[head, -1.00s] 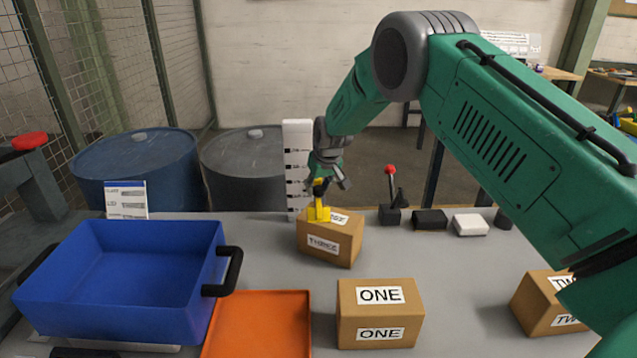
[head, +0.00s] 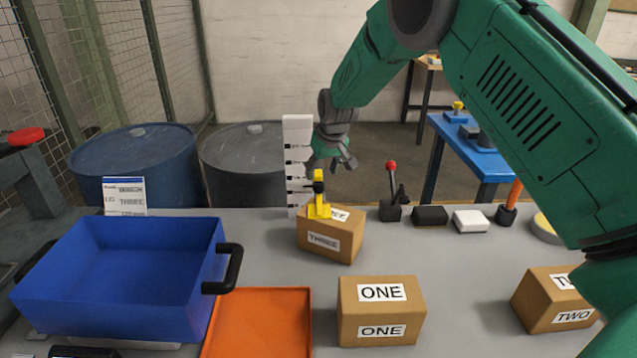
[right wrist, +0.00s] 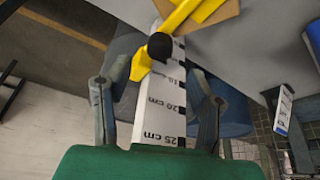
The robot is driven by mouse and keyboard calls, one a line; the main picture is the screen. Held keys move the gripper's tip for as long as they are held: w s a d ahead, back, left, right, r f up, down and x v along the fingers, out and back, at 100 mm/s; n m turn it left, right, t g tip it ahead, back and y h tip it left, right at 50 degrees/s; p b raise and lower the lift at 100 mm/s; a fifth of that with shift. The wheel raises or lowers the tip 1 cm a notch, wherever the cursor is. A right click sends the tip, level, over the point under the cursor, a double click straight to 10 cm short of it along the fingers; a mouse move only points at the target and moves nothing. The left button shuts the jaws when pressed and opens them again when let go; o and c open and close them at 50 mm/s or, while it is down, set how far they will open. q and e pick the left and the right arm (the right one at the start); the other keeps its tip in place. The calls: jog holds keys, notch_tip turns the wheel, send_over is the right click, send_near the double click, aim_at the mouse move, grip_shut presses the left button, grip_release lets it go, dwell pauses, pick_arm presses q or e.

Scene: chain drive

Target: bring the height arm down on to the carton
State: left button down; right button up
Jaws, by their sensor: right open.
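The yellow height arm (head: 319,211) with its black knob (head: 319,187) sits on the white graduated post (head: 298,135). Its lower end appears to rest on the top of carton THREE (head: 345,243), beside the label. My right gripper (head: 336,164) is open and empty, just above and to the right of the knob. In the right wrist view the open fingers (right wrist: 156,95) stand either side of the post (right wrist: 162,105), with the knob (right wrist: 160,46) and yellow arm (right wrist: 188,14) beyond the fingertips. My left gripper is not in view.
A blue bin (head: 120,285) and an orange tray (head: 258,325) are at left. Cartons ONE (head: 380,312) and TWO (head: 555,300) stand in front. A red-knobbed lever (head: 391,190), a black block (head: 430,216) and a white block (head: 470,221) line the back edge.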

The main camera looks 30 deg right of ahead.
jog(key=v, duration=0.4)
jog(key=shift+s+d+r, duration=0.15)
jog(key=shift+d+r, duration=0.05)
jog(key=shift+r, duration=0.05)
jog(key=shift+a, duration=0.1)
